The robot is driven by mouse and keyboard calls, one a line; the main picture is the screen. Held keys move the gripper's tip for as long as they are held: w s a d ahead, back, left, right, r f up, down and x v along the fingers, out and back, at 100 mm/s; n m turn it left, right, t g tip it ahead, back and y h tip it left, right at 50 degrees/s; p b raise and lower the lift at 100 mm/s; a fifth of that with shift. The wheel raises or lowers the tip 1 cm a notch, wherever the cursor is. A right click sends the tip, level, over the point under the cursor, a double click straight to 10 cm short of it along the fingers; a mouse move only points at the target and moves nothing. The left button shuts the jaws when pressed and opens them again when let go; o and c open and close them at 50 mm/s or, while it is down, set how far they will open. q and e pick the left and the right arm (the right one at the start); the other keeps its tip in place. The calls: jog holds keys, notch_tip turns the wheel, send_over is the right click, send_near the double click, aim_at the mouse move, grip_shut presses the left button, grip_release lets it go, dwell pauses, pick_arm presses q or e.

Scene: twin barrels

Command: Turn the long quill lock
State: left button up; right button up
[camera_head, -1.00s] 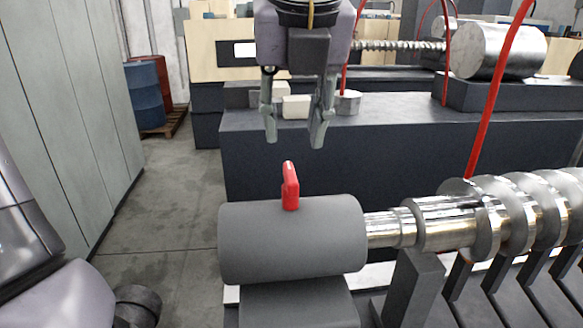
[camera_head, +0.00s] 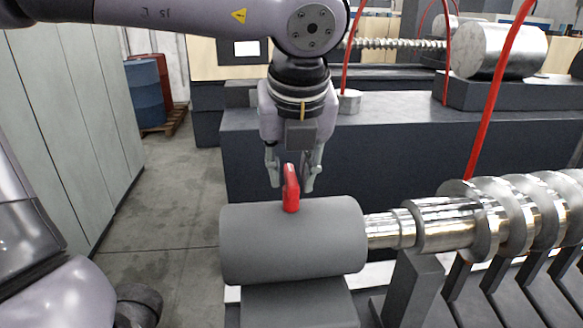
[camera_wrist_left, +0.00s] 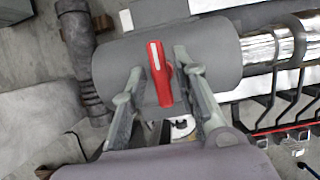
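The quill lock is a red lever (camera_head: 290,190) standing on top of a grey cylinder (camera_head: 292,245). In the wrist view the red lever (camera_wrist_left: 160,76) lies between the two fingers, with gaps on both sides. My left gripper (camera_head: 292,188) points down from above, open, its fingertips about level with the lever and on either side of it. It also shows in the wrist view (camera_wrist_left: 158,62). The fingers do not appear to touch the lever. My right gripper is not in view.
A shiny stepped metal shaft (camera_head: 450,222) runs right from the grey cylinder. A red hose (camera_head: 497,90) hangs at the right. A dark machine bed (camera_head: 400,140) stands behind. Grey cabinets (camera_head: 70,130) line the left, with clear floor (camera_head: 165,215) beside them.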

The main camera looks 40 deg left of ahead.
pick_arm(q)
grip_shut()
dwell(0.3)
